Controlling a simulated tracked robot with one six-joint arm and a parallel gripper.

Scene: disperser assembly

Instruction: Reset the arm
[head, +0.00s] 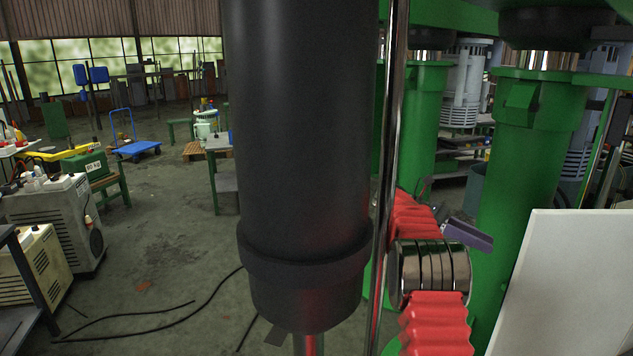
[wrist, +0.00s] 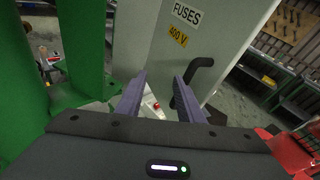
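In the wrist view my gripper (wrist: 160,82) has its two purple fingers apart, with nothing held between them. Beyond the fingers stands a pale grey cabinet (wrist: 222,45) with a "FUSES" label, a yellow "400 V" label and a black handle (wrist: 203,72). The handle is close behind the right finger in the picture; I cannot tell whether they touch. In the head view a purple part of my gripper (head: 468,236) shows past red ribbed and chrome parts, which hide most of the arm.
A large black cylinder (head: 302,130) blocks the middle of the head view. Green columns (head: 515,165) of machinery stand to the right, beside a white panel (head: 565,280). Grey machines (head: 55,215) and a blue trolley (head: 138,148) are at left. Open floor with cables lies between.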

